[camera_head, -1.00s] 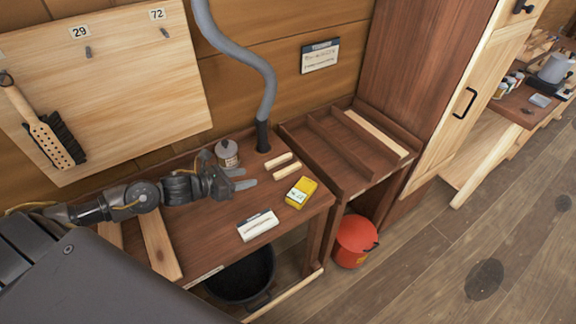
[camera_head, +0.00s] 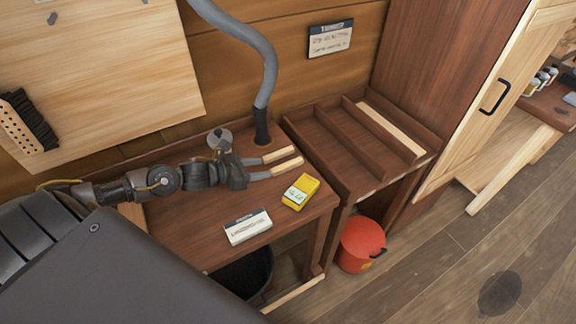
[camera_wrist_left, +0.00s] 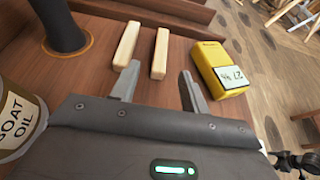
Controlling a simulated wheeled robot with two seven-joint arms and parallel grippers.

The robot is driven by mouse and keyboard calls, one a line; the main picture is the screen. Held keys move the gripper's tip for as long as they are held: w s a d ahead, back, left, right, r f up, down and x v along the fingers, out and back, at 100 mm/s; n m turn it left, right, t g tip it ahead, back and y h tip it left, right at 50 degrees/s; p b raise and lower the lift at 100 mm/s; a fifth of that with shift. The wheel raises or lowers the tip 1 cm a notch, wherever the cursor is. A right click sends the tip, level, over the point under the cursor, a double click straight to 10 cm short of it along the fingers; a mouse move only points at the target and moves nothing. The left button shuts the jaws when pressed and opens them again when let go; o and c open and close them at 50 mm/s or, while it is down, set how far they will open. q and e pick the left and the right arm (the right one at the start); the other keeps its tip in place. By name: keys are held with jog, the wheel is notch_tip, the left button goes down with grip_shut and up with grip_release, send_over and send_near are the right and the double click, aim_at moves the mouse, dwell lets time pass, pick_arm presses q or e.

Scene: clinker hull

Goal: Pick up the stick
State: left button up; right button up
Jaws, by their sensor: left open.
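Two short pale wooden sticks lie side by side on the workbench. In the left wrist view the left stick (camera_wrist_left: 127,44) stands just ahead of the left fingertip, and the right stick (camera_wrist_left: 160,53) lies ahead of the gap between the fingers. In the head view they are the far stick (camera_head: 281,153) and the near stick (camera_head: 287,167). My left gripper (camera_head: 262,168) is open and empty, low over the bench, its fingers pointing at the sticks; it also shows in the left wrist view (camera_wrist_left: 158,88). My right gripper is not in view.
A yellow box (camera_head: 300,192) lies right of the sticks, close to my right finger in the wrist view. A white card (camera_head: 248,227), a grey hose (camera_head: 262,95) and an oil tin (camera_wrist_left: 20,120) are nearby. A divided tray (camera_head: 335,150) and red bucket (camera_head: 361,245) stand to the right.

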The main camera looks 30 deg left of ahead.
aim_at(285, 165)
pick_arm(q)
jog(key=x, duration=0.3)
jog(key=shift+a+p, duration=0.1)
jog(key=shift+p, duration=0.2)
jog(key=shift+w+d+f, duration=0.2)
jog(key=shift+w, duration=0.15)
jog(key=shift+w+d+r+p, duration=0.15)
jog(key=shift+w+d+p, duration=0.1)
jog(key=shift+p, duration=0.15)
jog(key=p+x, duration=0.2)
jog(key=x, duration=0.1)
jog(key=shift+w+d, duration=0.2)
jog(key=shift+w, duration=0.05)
jog(key=shift+w+d+f, duration=0.25)
jog(key=shift+w+f, duration=0.05)
jog(key=shift+f, duration=0.2)
grip_shut()
jog(key=shift+a, duration=0.1)
